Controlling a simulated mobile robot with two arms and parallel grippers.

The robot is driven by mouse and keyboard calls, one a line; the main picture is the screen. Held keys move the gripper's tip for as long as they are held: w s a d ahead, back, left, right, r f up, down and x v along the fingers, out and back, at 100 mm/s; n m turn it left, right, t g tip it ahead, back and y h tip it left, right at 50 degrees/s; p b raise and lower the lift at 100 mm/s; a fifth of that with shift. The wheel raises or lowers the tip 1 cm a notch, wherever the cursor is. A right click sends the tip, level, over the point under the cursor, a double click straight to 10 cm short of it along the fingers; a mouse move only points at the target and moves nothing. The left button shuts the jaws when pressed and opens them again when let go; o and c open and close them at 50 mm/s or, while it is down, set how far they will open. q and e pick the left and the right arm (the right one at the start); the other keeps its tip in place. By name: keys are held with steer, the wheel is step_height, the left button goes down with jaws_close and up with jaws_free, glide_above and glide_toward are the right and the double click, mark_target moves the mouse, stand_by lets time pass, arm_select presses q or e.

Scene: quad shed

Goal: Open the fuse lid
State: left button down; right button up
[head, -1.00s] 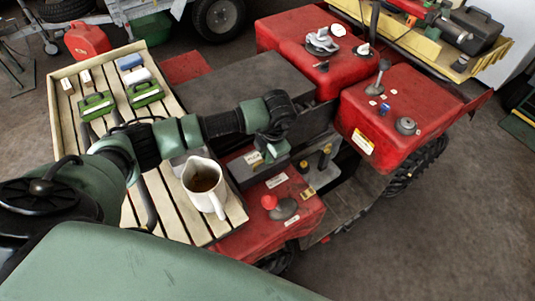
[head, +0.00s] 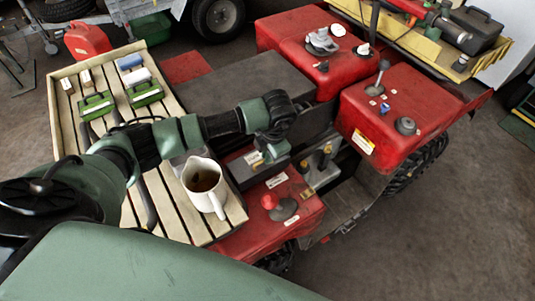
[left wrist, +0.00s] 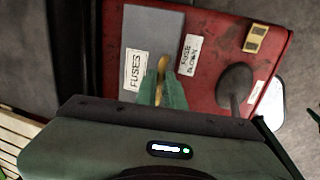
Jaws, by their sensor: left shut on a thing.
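The fuse lid (left wrist: 152,28) is a flat grey panel with a white FUSES label, set on a red body in the left wrist view. It lies flat against its surroundings as far as I can tell. A small brass tab (left wrist: 162,63) stands at its edge. My left gripper (left wrist: 161,88) is shut on this tab, with its green fingers on either side. In the head view my left gripper (head: 262,157) is over the dark grey fuse box, and its wrist hides much of the lid. My right gripper is not in view.
A white jug (head: 204,188) with dark liquid stands on the slatted rack (head: 160,205) close to my left arm. A red knob (head: 269,201) and a black knob (head: 284,209) stick up in front of the box. Red tanks (head: 400,110) stand at the right.

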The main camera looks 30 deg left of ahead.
arm_select(q)
steer(key=shift+w+a+r, duration=0.1)
stand_by(0.5)
steer(key=shift+w+a+r+g+h+b, duration=0.4)
steer(key=shift+a+r+g+h+b, duration=0.25)
steer(key=shift+h+b, duration=0.45)
steer(key=shift+w+a+r+g+h+b, duration=0.3)
steer(key=shift+a+h+b, duration=0.15)
steer(key=shift+b, duration=0.15)
steer(key=shift+w+a+r+g+h+b, duration=0.25)
steer(key=shift+a+h+b, duration=0.2)
steer(key=shift+b, duration=0.15)
steer(key=shift+w+a+r+b, duration=0.2)
steer(key=shift+a+r+b, duration=0.05)
steer(key=shift+a+b, duration=0.25)
steer(key=shift+w+a+r+b, duration=0.25)
steer(key=shift+a+b, duration=0.15)
steer(key=shift+b, duration=0.15)
steer(key=w+a+f+b, duration=0.2)
steer(key=w+a+b, duration=0.1)
steer(key=a+b, duration=0.2)
steer(key=shift+w+a+b, duration=0.35)
steer(key=shift+a, duration=0.5)
steer(key=shift+r, duration=0.1)
